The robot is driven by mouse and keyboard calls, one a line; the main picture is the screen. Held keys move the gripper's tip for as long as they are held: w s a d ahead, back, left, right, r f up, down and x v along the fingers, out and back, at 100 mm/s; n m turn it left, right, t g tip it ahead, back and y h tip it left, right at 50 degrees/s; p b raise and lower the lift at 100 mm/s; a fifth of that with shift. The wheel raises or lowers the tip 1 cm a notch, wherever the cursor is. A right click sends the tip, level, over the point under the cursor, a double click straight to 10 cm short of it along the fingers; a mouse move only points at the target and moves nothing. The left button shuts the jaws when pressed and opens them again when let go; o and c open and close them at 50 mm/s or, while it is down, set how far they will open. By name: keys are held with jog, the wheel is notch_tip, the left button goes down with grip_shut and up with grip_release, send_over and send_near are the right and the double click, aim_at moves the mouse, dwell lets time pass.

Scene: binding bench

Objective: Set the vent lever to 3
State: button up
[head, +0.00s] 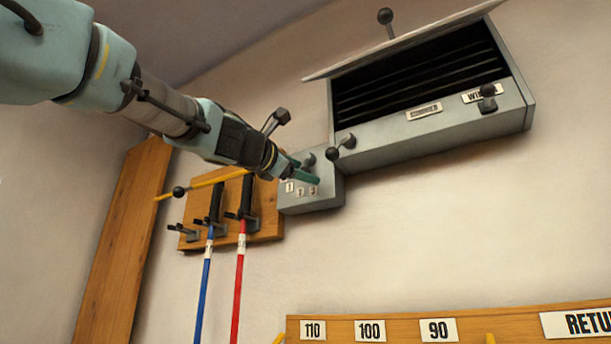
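A small grey box (325,195) on the wall carries the number labels 1 (289,187), 2 (300,191) and 3 (312,190). A lever with a dark round knob (307,158) shows at its upper part, partly behind my gripper. My gripper (307,171) has green fingertips and is right in front of this box, just above the labels. The fingers overlap the lever in the picture, so I cannot tell whether they touch it, how far apart they are, or which number the lever points at.
A large grey vent housing (440,135) with a raised flap (400,42) and several dark knobs is up and right. A wooden rack (262,222) with blue (204,285) and red (239,285) rods hangs below left. A labelled wooden board (490,328) runs along the bottom right.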

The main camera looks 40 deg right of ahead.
jog(key=b+v, duration=0.3)
jog(key=v, duration=0.6)
